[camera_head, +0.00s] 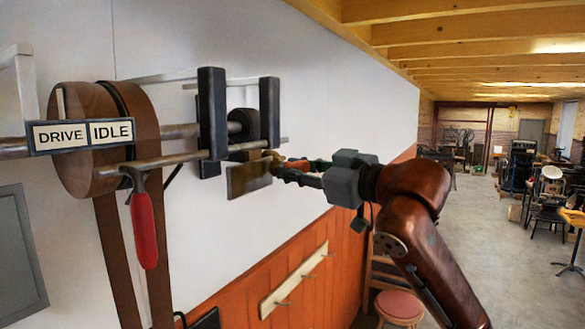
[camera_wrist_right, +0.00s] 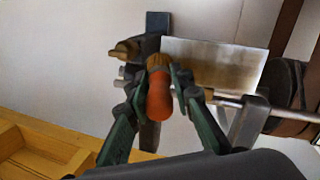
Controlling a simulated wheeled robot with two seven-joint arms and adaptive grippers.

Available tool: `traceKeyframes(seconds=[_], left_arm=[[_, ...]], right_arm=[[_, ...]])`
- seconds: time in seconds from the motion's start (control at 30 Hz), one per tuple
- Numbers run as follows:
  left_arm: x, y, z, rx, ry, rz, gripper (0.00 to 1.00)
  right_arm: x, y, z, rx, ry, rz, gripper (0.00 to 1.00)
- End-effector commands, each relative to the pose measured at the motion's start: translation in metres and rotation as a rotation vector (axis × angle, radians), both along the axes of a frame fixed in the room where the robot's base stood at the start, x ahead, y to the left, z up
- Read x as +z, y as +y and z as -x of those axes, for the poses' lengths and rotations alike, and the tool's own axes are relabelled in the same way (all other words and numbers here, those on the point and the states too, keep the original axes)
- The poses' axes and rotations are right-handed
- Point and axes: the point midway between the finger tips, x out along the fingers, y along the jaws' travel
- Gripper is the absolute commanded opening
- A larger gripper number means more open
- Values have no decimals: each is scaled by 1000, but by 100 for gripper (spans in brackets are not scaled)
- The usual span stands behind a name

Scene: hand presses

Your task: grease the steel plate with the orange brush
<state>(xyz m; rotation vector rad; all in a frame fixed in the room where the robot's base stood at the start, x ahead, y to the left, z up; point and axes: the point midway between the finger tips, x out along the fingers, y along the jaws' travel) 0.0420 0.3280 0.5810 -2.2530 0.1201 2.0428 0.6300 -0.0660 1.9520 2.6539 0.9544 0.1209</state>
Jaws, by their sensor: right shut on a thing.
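The steel plate (camera_head: 248,179) hangs upright, yellowish, below the dark blocks of the wall-mounted shaft. In the wrist view the plate (camera_wrist_right: 215,68) shows as a streaked metal sheet, right of the brush. My right gripper (camera_head: 280,170) is at the plate's right edge. The gripper (camera_wrist_right: 160,88) is shut on the orange brush (camera_wrist_right: 160,100), whose tan bristles (camera_wrist_right: 157,62) point away from the wrist. In the head view only a bit of the brush (camera_head: 297,165) shows between the fingers. The bristles look close to the plate's edge; I cannot tell whether they touch. My left gripper is out of view.
A belt pulley (camera_head: 75,150), a DRIVE/IDLE sign (camera_head: 82,135) and a red-handled lever (camera_head: 145,230) are at left. A peg rail (camera_head: 293,283) is on the wall below.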

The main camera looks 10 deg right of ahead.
Motion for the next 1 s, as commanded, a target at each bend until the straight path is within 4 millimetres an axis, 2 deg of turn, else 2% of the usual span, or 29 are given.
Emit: traceKeyframes(seconds=[0.07,1.0], left_arm=[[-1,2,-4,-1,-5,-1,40],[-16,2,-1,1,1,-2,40]], right_arm=[[-1,2,3,0,-1,0,0],[-1,41,53,-1,-2,0,0]])
